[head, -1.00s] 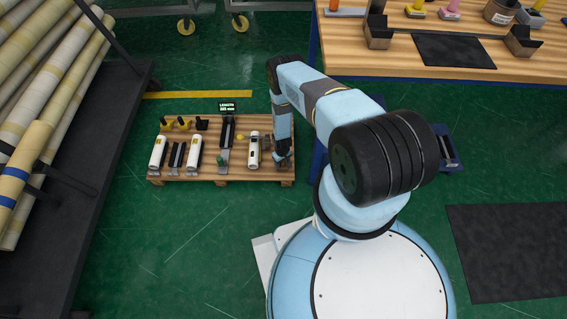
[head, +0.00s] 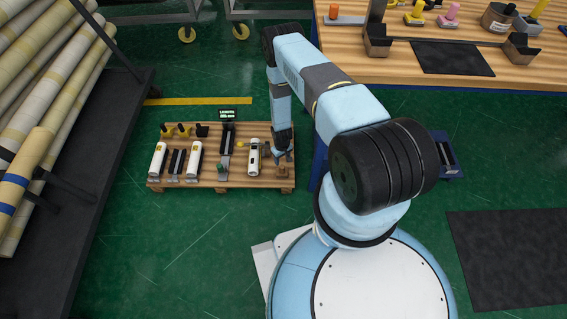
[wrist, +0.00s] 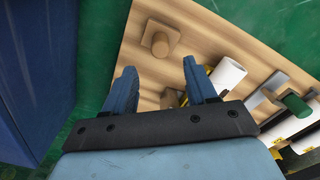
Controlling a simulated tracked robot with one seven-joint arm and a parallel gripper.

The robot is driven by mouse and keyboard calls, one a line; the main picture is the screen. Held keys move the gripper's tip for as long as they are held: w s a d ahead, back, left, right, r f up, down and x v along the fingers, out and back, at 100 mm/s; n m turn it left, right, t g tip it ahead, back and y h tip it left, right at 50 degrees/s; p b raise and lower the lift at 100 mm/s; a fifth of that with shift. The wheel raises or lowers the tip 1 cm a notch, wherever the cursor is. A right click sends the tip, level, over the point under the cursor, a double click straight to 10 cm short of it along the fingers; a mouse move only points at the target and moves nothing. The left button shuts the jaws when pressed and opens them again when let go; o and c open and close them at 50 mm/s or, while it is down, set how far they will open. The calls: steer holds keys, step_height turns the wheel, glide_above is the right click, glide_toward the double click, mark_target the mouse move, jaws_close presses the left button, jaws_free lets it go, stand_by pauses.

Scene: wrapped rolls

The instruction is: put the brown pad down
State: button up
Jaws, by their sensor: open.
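The brown pad (wrist: 160,40), a squarish block with a raised knob, rests on the wooden pallet board (wrist: 205,28) near one corner. In the head view the pad (head: 283,171) shows small at the board's front right, just below my gripper (head: 283,153). In the wrist view my gripper (wrist: 160,68) is open, its two blue fingers apart. The pad lies beyond the fingertips, apart from them, with bare wood around it. Nothing is held between the fingers.
Other rolls and several yellow and black tools fill the board's left part. A workbench (head: 360,70) stands at the back right. A rack of long rolls (head: 40,100) is at the left.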

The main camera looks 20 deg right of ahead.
steer(key=shift+r, duration=0.7)
